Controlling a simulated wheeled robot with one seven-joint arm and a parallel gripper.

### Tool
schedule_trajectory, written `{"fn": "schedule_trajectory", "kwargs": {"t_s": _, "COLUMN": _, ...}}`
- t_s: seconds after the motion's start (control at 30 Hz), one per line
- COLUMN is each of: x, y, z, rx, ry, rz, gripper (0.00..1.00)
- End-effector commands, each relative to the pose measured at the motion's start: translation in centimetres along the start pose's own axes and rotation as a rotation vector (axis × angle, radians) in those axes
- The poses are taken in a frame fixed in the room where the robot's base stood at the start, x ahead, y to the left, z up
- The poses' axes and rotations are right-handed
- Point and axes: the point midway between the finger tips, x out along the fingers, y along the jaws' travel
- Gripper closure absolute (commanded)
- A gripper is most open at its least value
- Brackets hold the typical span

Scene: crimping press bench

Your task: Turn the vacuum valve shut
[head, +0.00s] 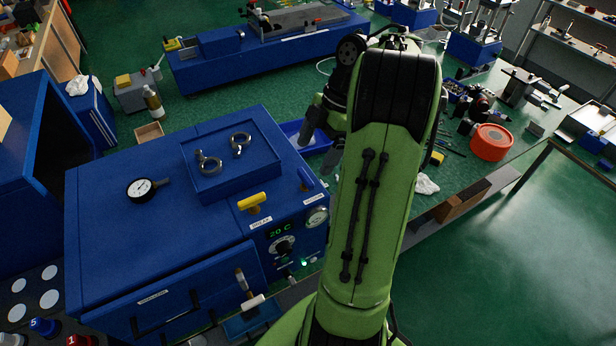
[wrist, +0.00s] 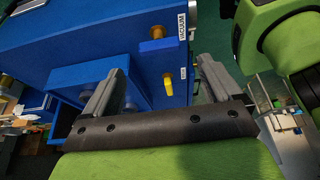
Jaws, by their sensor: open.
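The vacuum valve has a blue bar handle (head: 306,180) at the right end of the blue oven's sloped front edge, with a white label beside it. In the wrist view its blue handle (wrist: 158,45) and brass stem show beside the VACUUM label (wrist: 182,27). A second valve with a yellow handle (head: 254,202) sits to its left; it also shows in the wrist view (wrist: 168,85). My gripper (head: 322,142) is open and empty, above and beyond the blue handle, apart from it. Its two grey fingers (wrist: 160,72) are spread wide.
The blue oven (head: 130,235) carries a recessed tray (head: 235,180) with two metal rings and a loose gauge (head: 141,188). A round dial (head: 317,217) is below the vacuum handle. A blue bin (head: 290,132) lies behind the oven. The bench at right holds tools and an orange reel (head: 491,142).

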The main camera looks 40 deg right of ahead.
Motion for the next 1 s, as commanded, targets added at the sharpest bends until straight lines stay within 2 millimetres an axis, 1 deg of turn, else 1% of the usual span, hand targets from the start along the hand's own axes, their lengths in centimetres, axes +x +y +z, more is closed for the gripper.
{"fn": "schedule_trajectory", "kwargs": {"t_s": 0.03, "x": 2.4, "y": 0.0, "z": 0.4, "rx": -0.002, "ry": -0.001, "rz": -0.001, "gripper": 0.08}}
{"fn": "schedule_trajectory", "kwargs": {"t_s": 0.1, "x": 4.0, "y": 0.0, "z": 0.4, "rx": -0.002, "ry": 0.0, "rz": -0.001, "gripper": 0.08}}
{"fn": "schedule_trajectory", "kwargs": {"t_s": 0.2, "x": 5.5, "y": 0.0, "z": 0.3, "rx": -0.001, "ry": 0.0, "rz": -0.001, "gripper": 0.08}}
{"fn": "schedule_trajectory", "kwargs": {"t_s": 0.33, "x": 6.3, "y": 0.0, "z": 0.2, "rx": -0.001, "ry": -0.001, "rz": 0.0, "gripper": 0.08}}
{"fn": "schedule_trajectory", "kwargs": {"t_s": 0.57, "x": 6.2, "y": 0.0, "z": 0.1, "rx": 0.0, "ry": -0.001, "rz": 0.001, "gripper": 0.08}}
{"fn": "schedule_trajectory", "kwargs": {"t_s": 0.6, "x": 6.2, "y": 0.0, "z": 0.1, "rx": 0.0, "ry": -0.001, "rz": 0.001, "gripper": 0.1}}
{"fn": "schedule_trajectory", "kwargs": {"t_s": 0.93, "x": 6.2, "y": 0.0, "z": 0.1, "rx": 0.0, "ry": -0.001, "rz": 0.0, "gripper": 0.61}}
{"fn": "schedule_trajectory", "kwargs": {"t_s": 0.97, "x": 6.2, "y": 0.0, "z": 0.1, "rx": 0.0, "ry": -0.001, "rz": 0.0, "gripper": 0.65}}
{"fn": "schedule_trajectory", "kwargs": {"t_s": 1.0, "x": 6.2, "y": 0.0, "z": 0.1, "rx": 0.0, "ry": -0.001, "rz": 0.0, "gripper": 0.65}}
